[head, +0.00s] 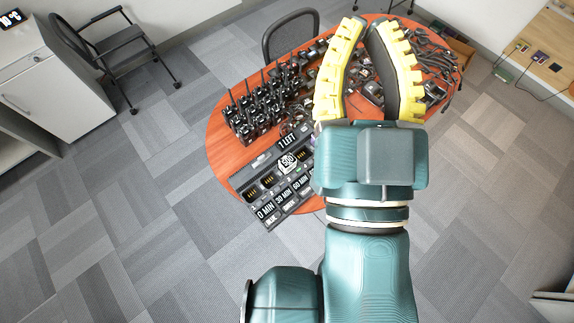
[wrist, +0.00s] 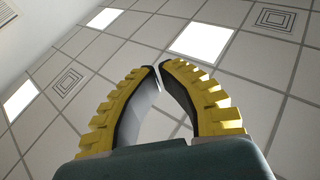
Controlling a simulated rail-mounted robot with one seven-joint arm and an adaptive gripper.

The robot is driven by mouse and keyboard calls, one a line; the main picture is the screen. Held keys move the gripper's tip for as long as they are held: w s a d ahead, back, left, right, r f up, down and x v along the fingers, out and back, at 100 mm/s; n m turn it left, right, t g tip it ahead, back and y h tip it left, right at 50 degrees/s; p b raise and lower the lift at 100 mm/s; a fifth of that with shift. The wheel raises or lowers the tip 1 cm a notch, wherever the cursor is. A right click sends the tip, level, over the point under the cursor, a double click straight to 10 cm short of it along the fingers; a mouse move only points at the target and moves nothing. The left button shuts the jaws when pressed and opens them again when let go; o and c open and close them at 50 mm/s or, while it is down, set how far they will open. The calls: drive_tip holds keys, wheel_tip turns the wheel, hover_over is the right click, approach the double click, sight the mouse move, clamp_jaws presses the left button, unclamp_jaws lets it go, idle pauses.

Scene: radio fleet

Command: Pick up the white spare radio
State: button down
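A small white item (head: 288,161) with dark marks stands at a dark charging rack (head: 243,187) on the front left of the table. It looks like the white spare radio, but it is too small to be sure. My gripper (head: 366,24) has two ribbed yellow fingers and is well to the right of the white item in the head view. In the wrist view, my gripper (wrist: 158,68) points at the ceiling. Its fingertips come close together, and nothing is held between them. My arm and fingers hide the right part of the rack and the middle of the table.
The round wooden table (head: 228,150) holds several black radios (head: 262,110) with upright antennas at the left. Dark cables and gear (head: 432,60) crowd its right side. A chair (head: 290,28) stands behind it. A white cabinet (head: 55,95) is far left. The carpeted floor is mostly clear.

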idle(0.4)
unclamp_jaws()
idle(0.4)
